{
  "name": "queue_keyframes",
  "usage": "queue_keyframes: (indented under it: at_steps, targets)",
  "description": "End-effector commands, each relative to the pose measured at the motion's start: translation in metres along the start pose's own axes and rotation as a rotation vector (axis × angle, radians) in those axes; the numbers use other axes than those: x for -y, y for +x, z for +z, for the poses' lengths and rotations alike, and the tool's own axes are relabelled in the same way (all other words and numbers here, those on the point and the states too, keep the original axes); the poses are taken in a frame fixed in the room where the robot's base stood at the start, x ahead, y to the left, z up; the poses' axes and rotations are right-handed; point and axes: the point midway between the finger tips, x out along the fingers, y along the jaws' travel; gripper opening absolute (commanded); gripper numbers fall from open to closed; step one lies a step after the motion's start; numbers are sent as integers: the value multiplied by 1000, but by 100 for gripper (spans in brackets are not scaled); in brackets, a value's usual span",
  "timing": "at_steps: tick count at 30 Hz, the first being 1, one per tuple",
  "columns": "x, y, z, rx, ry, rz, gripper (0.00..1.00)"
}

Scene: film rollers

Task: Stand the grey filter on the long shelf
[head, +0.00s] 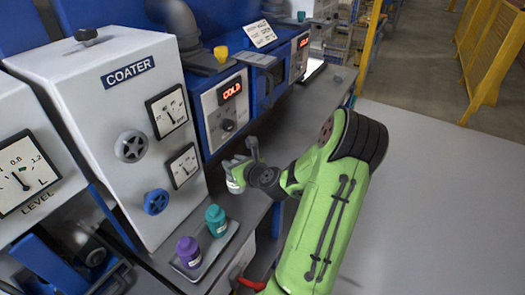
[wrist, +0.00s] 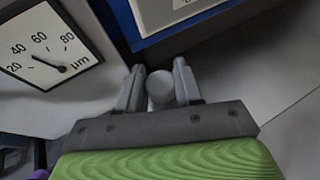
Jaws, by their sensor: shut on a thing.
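The grey filter (wrist: 160,86) shows as a pale rounded top between the two fingers of my gripper (wrist: 158,84) in the wrist view. In the head view my gripper (head: 241,164) is shut on it, in front of the coater and the unit reading COLD. The filter's lower part (head: 235,186) shows below the fingers with a pale greenish band. I cannot tell whether its base touches the surface below. A long grey ledge (head: 312,105) runs along the front of the blue machines towards the back; it looks like the long shelf.
A purple bottle (head: 188,252) and a teal bottle (head: 216,220) stand on a small tray (head: 222,243) at the front. The coater (head: 110,100) has a handwheel (head: 131,146) and a blue knob (head: 156,201) sticking out. Open floor lies right.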

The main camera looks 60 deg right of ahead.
Motion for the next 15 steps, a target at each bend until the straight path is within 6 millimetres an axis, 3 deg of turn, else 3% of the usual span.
queue_keyframes:
  at_steps: [1, 10, 15]
  targets:
    - [0, 7, -18, -2, 6, 1, 0]
    - [0, 24, -60, 0, 4, 0, 0]
    - [0, 26, -63, 1, -2, -1, 0]
